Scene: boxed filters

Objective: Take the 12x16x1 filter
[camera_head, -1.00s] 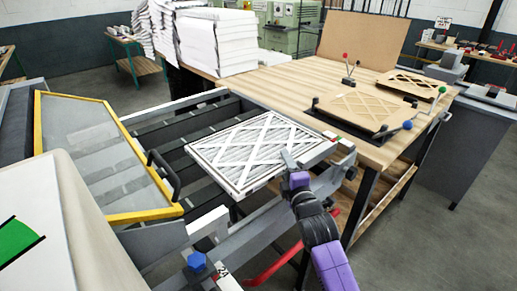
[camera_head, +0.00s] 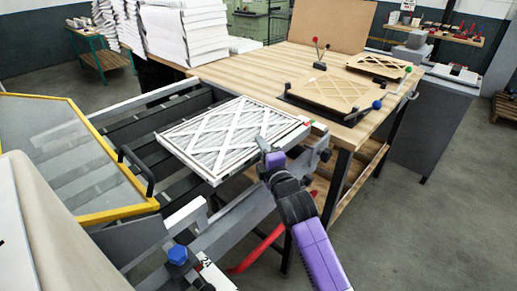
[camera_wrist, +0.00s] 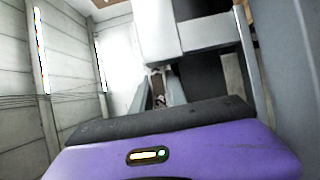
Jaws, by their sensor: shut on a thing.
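The filter (camera_head: 228,133) is a flat white pleated panel with a pale frame and crossed strips on its face. It lies nearly level over the dark bars of the machine, left of the wooden table. I cannot tell whether it touches the bars. No size marking can be read on it. My gripper (camera_head: 266,152), on a purple and black wrist, is shut on the filter's near right edge. In the wrist view my gripper's fingers (camera_wrist: 159,92) point away from the camera, and what lies between them is unclear.
A yellow-framed guard (camera_head: 70,150) with a black handle stands left of the filter. A metal rail (camera_head: 225,228) runs below my gripper. The wooden table (camera_head: 262,72) holds cardboard frames (camera_head: 335,92) and stacked white sheets (camera_head: 187,38). Open floor lies at lower right.

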